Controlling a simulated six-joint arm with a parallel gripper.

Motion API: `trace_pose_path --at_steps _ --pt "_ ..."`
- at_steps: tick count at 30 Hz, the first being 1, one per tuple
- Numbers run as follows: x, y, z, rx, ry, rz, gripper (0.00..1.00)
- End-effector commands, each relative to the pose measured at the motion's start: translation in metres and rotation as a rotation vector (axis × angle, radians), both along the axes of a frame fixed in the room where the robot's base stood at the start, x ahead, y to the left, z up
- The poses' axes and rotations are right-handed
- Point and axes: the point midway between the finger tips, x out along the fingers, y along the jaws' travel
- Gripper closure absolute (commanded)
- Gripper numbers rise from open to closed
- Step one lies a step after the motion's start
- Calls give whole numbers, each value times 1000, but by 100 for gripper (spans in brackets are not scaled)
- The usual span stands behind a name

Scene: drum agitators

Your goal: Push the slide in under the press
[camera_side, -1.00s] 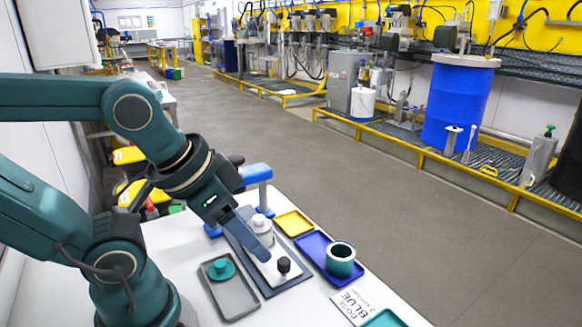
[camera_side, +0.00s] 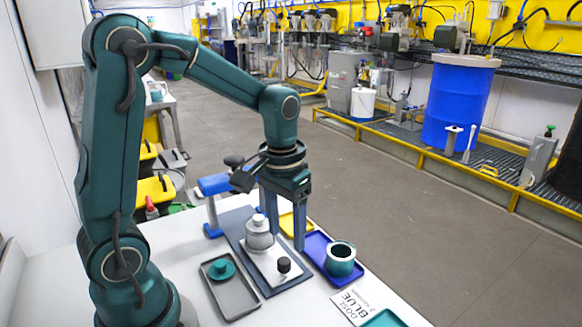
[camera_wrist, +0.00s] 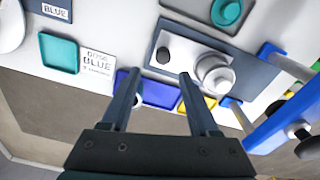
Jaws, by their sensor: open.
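The slide (camera_side: 268,265) is a white plate on a dark grey base board, with a black knob (camera_side: 284,265) at its near end. A grey lidded pot (camera_side: 259,235) stands on its far end. The press (camera_side: 214,186) is a blue frame with a dark-knobbed lever at the base board's far end; the pot is in front of it. My gripper (camera_side: 285,241) is open and empty, pointing down beside the slide, on the side of the yellow and blue trays. In the wrist view the slide (camera_wrist: 184,50) lies beyond my fingertips (camera_wrist: 158,76), apart from them.
A blue tray (camera_side: 313,241) holds a teal cup (camera_side: 341,260). A yellow tray (camera_side: 287,221) is partly behind my fingers. A grey tray (camera_side: 238,300) holds a teal lid (camera_side: 221,268). A "DOSE BLUE" card (camera_side: 356,303) and a teal tray (camera_side: 384,319) lie at the front right.

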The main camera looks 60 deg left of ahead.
Motion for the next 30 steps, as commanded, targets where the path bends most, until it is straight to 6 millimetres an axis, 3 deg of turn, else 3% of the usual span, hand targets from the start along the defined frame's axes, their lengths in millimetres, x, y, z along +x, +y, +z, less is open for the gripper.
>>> trace_pose_path --at_steps 15,27,30 --pt "-4 4 -54 -11 49 18 38" --pt "-4 4 -63 -10 44 18 38" --pt "-4 4 -62 -10 44 18 77"
